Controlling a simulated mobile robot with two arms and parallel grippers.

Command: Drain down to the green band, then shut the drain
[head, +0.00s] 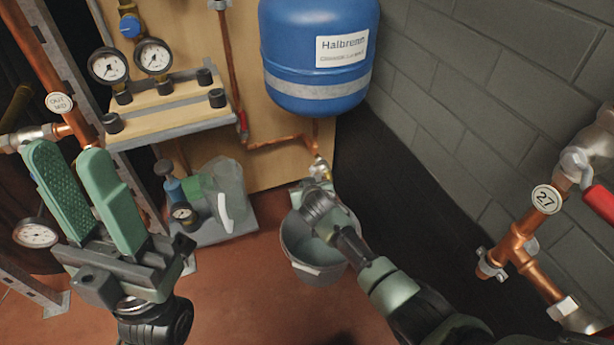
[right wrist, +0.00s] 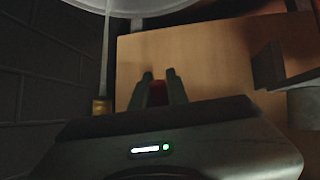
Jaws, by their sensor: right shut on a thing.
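The blue vessel (head: 318,50) hangs on the wood board, with a copper pipe and brass fitting (head: 319,168) below it. My right gripper (head: 313,190) reaches to that fitting, its fingertips largely hidden in the head view. In the right wrist view its fingers (right wrist: 158,91) are shut on a small red handle (right wrist: 158,93). A thin pale column, apparently water, runs between a brass outlet (right wrist: 102,106) and a pale round shape there. A grey bucket (head: 318,272) stands below. Two gauges (head: 108,66) (head: 153,57) have needles, but no green band is legible. My left gripper (head: 68,158) is open and empty.
A low grey platform (head: 240,232) holds a clear jug (head: 226,185), a small gauge and bottles. Another gauge (head: 36,232) is at left.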

